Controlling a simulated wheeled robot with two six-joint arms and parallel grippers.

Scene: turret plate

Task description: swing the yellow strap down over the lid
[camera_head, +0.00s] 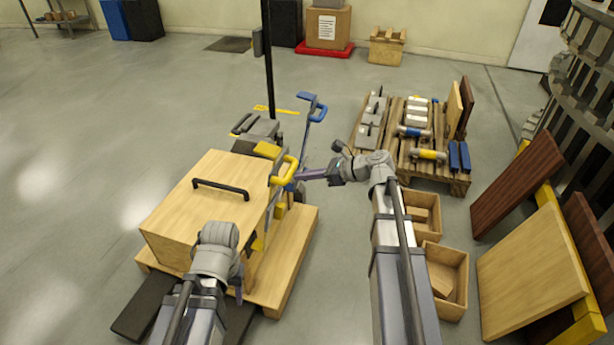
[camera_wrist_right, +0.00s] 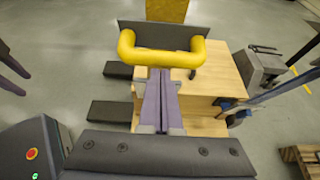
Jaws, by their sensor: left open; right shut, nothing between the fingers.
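The yellow strap shows as a U-shaped handle (camera_head: 286,172) with a grey plate and a yellow pad (camera_head: 267,150), standing up at the right side of the wooden box. The box's lid (camera_head: 222,172) is light wood with a black bar handle (camera_head: 220,188). My right gripper (camera_head: 300,174) is shut and empty. In the right wrist view its purple fingers point at the yellow handle (camera_wrist_right: 160,55), their tips at or just below the bar; contact cannot be told. My left gripper (camera_head: 238,291) is low by the box's front, mostly hidden by its arm; its fingers are apart in the right wrist view (camera_wrist_right: 12,72).
A blue-handled strap (camera_head: 316,106) stands behind the yellow one. The box sits on a wooden pallet (camera_head: 290,262). Open wooden bins (camera_head: 452,262) lie to the right of my right arm, with a parts pallet (camera_head: 455,180) beyond. Floor left of the box is clear.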

